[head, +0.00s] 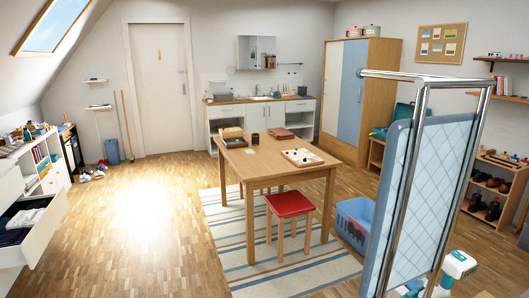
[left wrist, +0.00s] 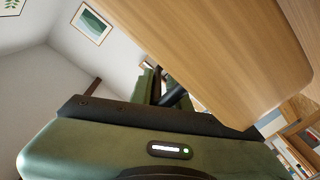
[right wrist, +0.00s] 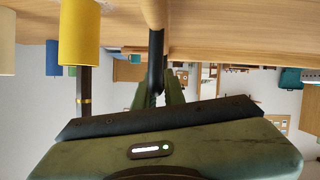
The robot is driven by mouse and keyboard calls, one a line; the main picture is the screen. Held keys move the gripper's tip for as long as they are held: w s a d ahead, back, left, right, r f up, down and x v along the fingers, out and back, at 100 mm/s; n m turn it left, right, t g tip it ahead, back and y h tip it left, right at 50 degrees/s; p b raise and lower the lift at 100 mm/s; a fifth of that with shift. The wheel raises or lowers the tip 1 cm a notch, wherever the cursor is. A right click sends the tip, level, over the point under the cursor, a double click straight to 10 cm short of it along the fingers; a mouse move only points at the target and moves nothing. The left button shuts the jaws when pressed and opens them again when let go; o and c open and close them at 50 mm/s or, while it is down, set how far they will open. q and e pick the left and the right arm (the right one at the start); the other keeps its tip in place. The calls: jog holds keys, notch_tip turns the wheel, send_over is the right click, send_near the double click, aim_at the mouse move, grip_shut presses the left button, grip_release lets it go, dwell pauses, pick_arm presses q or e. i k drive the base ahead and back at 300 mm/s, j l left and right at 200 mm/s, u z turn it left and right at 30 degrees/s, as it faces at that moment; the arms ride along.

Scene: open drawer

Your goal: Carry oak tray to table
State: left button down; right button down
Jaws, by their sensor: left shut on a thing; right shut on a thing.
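Pale wood, the oak tray, fills the upper right of the left wrist view (left wrist: 215,45) and the top of the right wrist view (right wrist: 235,30). My left gripper (left wrist: 158,88) is shut on a dark handle beside it. My right gripper (right wrist: 157,92) is shut on a dark bar by the wood edge. The tray and both grippers are out of the head view. The wooden table (head: 258,156) stands ahead on a striped rug, with a clear strip of top near its front edge.
On the table are a brown box (head: 231,133), a dark red item (head: 282,135) and a white tray (head: 304,157) with small pieces. A red stool (head: 290,204) stands at its front. A chrome-framed screen (head: 425,190) is close at right.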

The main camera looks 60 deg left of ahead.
aim_at(257, 160)
jog(key=k+z, duration=0.2)
jog(key=z, duration=0.15)
jog(key=k+z, duration=0.15)
jog(key=z, duration=1.65)
jog(key=k+j+z, duration=0.15)
jog(key=z, duration=0.35)
jog(key=k+j+z, duration=0.15)
jog(key=z, duration=0.35)
jog(key=k+j, duration=0.1)
jog(key=k, duration=0.6)
jog(key=k+j+z, duration=0.1)
jog(key=k, duration=0.55)
jog(key=k+j+z, duration=0.1)
jog(key=k+z, duration=0.65)
jog(key=k+l+z, duration=0.2)
jog(key=k+z, duration=0.2)
jog(key=k+j+z, duration=0.15)
jog(key=k+z, duration=0.55)
jog(key=k, duration=0.25)
jog(key=k+l+z, duration=0.1)
jog(key=k+z, duration=0.3)
jog(key=k+l+z, duration=0.1)
jog(key=k+z, duration=0.2)
jog(key=k, duration=0.15)
jog(key=k+l+z, duration=0.25)
jog(key=k, duration=0.25)
jog(key=j+z, duration=0.1)
jog(key=z, duration=1.35)
